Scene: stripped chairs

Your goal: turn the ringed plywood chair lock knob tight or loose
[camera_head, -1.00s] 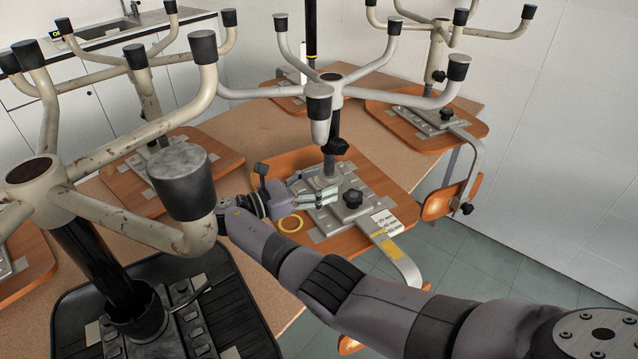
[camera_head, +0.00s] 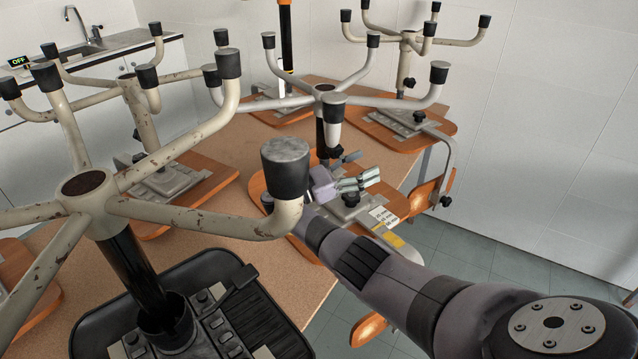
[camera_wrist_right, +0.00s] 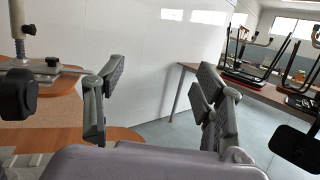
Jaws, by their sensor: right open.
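The plywood chair sits upside down on the table, its seat (camera_head: 398,203) flat with a metal plate on it. A black lock knob (camera_head: 350,199) shows on the plate, partly covered by my right gripper. A second black knob (camera_head: 335,152) is on the chair's column. The yellow ring is hidden now. My right gripper (camera_head: 370,179) is above the plate near the column, its fingers apart and empty. In the right wrist view the open fingers (camera_wrist_right: 158,80) have nothing between them; a black knob (camera_wrist_right: 17,94) is at the left, outside them. My left gripper is not in view.
A worn beige chair base (camera_head: 88,190) with a black seat (camera_head: 255,310) stands close at the left. Other upturned chairs stand behind on the brown table (camera_head: 225,235). Bent legs spread around the column. Tiled floor (camera_head: 470,260) is clear at the right.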

